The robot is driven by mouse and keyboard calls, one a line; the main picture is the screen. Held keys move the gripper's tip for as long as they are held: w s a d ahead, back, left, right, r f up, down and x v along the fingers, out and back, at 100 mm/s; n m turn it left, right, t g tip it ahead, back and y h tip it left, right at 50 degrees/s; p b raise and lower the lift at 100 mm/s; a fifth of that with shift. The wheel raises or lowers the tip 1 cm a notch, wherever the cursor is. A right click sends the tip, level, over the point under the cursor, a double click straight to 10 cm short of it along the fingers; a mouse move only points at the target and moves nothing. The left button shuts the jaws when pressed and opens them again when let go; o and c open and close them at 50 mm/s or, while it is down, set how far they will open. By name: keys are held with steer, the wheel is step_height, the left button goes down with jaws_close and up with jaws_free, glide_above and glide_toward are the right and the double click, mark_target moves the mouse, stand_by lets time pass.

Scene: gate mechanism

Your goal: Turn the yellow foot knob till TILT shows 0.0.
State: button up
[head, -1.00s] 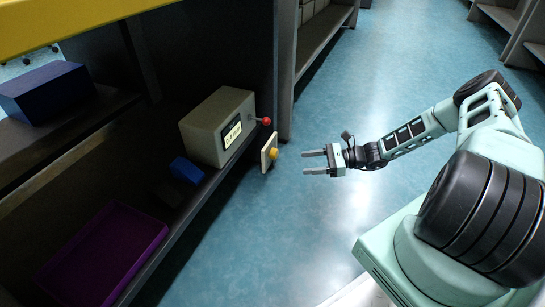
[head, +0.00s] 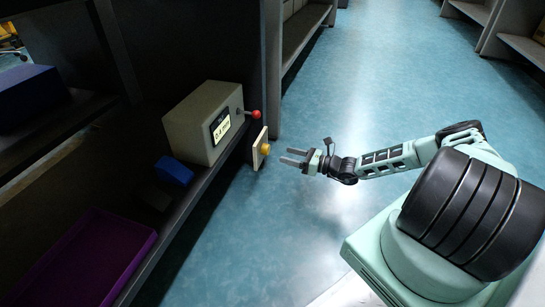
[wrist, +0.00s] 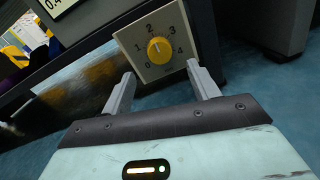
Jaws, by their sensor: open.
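The yellow knob (head: 265,149) sits on a pale plate at the shelf's front edge. In the wrist view the knob (wrist: 158,49) is in the middle of a dial plate (wrist: 178,66) marked 0 to 4, and its pointer is at about 2. A beige box (head: 195,112) on the shelf carries a display (head: 221,127). The display reads too small in the head view; its corner in the wrist view (wrist: 56,4) shows "0.4", cut off. My gripper (head: 287,156) is open and empty, a short gap from the knob, with its fingers pointing at it.
A red-tipped lever (head: 255,114) sticks out of the box just above the dial plate. A blue block (head: 174,170) and a purple tray (head: 92,262) are on the same shelf. The blue floor on the right is clear.

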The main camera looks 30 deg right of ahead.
mark_target(269, 150)
steer(key=shift+b+x, duration=1.4)
steer(key=shift+x, duration=2.2)
steer(key=shift+s, duration=0.1)
steer(key=c, duration=1)
steer(key=shift+r, duration=0.1)
